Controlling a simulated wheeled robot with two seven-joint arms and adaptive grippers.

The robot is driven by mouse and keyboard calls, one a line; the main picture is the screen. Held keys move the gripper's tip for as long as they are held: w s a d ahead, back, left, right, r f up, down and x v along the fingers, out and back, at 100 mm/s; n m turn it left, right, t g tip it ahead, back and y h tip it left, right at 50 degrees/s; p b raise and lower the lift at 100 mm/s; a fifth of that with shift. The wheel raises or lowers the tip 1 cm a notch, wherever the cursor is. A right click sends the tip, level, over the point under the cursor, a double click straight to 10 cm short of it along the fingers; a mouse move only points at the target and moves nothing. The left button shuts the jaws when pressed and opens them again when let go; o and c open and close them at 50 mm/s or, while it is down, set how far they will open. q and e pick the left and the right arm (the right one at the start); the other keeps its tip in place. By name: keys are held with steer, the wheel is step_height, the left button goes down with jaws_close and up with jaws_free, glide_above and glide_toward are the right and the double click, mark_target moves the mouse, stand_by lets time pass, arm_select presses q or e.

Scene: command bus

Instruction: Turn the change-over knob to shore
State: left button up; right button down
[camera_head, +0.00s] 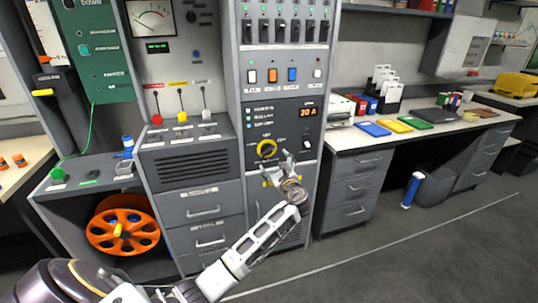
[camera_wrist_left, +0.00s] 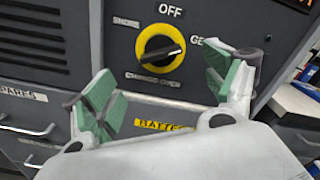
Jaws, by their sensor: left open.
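The change-over knob (camera_head: 266,149) is a black bar handle on a yellow round plate on the grey panel. In the left wrist view the knob (camera_wrist_left: 160,50) has its bar lying nearly level, with a pale mark at its right end. "OFF" is above it, "GE" with the rest hidden is at its right, and a change-over label is below. A small label at its left is too small to read. My left gripper (camera_head: 284,167) is open and empty in front of the panel, just below and right of the knob. Its green-padded fingers (camera_wrist_left: 168,88) are apart, below the knob.
A yellow battery label (camera_wrist_left: 164,125) lies below the knob. Rocker switches (camera_head: 271,75) are above. A desk (camera_head: 350,140) stands at the right.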

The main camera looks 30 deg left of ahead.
mark_target(269, 152)
arm_select(q)
steer(key=b+x, duration=0.1)
steer(key=x, duration=0.6)
steer(key=shift+w+a+b, duration=0.2)
steer(key=shift+b, duration=0.1)
steer(key=shift+w+a, duration=0.4)
steer(key=shift+a, duration=0.1)
arm_select(e)
steer(key=r, duration=0.3)
steer(key=shift+a+r+t, duration=0.1)
steer(key=shift+a+t, duration=0.2)
arm_select(q)
steer(key=shift+c, duration=0.2)
steer(key=c, duration=1)
arm_select(e)
steer(key=shift+w+r, duration=0.1)
steer(key=shift+w, duration=0.3)
